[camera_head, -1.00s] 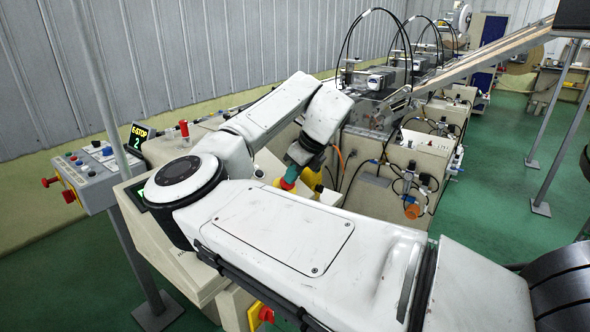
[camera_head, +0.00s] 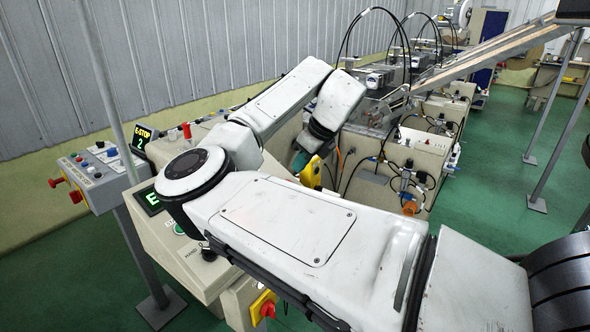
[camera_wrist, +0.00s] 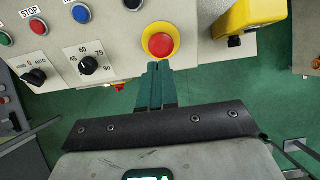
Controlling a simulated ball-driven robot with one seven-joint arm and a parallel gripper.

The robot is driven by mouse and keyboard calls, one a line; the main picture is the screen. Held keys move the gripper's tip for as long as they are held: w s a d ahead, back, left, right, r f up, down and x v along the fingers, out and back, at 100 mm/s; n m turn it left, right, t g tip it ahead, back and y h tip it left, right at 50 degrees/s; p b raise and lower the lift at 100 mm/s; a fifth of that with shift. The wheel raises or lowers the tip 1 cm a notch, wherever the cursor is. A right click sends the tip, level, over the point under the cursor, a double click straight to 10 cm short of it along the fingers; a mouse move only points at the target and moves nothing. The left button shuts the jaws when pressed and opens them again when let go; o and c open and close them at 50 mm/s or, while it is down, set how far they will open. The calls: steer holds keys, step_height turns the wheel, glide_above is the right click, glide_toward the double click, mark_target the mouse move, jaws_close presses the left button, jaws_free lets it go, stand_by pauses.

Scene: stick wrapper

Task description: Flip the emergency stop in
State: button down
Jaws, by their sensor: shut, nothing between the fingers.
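The emergency stop is a red mushroom button (camera_wrist: 161,44) on a yellow collar, set in the beige control panel (camera_wrist: 118,30) in the wrist view. My gripper (camera_wrist: 158,66) is shut and empty. Its dark green fingertips lie right at the lower edge of the yellow collar in the picture; whether they touch it I cannot tell. In the head view my white arm hides this button, and only a green bit of the gripper (camera_head: 300,160) shows.
A yellow housing (camera_wrist: 250,18) juts out just right of the button. Left of it sit black knobs (camera_wrist: 89,65) and coloured push buttons. In the head view a separate grey button box (camera_head: 103,178) stands on a pole at left.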

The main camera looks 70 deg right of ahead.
steer(key=d+v, duration=0.1)
steer(key=v, duration=0.6)
steer(key=shift+s+a+b, duration=0.15)
steer(key=shift+a+b, duration=0.3)
steer(key=shift+a, duration=0.05)
steer(key=w+a+f+n+g+h, duration=0.15)
steer(key=a+f+n, duration=0.35)
steer(key=f+n, duration=0.55)
steer(key=a+f+n+g+h, duration=0.1)
steer(key=a+f+n+h, duration=0.3)
steer(key=f+n, duration=0.65)
steer(key=s+a+f+n+y, duration=0.2)
steer(key=s+a+f+n, duration=0.2)
steer(key=a, duration=0.4)
steer(key=s+a+f+n+g+y, duration=0.1)
steer(key=s+a+f+n+y, duration=0.1)
steer(key=s+a+f+n, duration=0.3)
steer(key=s+a+f+n+g+y, duration=0.1)
steer(key=s+a+f+n, duration=0.3)
steer(key=a+f+n, duration=0.4)
steer(key=a+f+y, duration=0.1)
steer(key=a, duration=0.4)
steer(key=shift+s+y, duration=0.25)
steer(key=shift+y, duration=0.1)
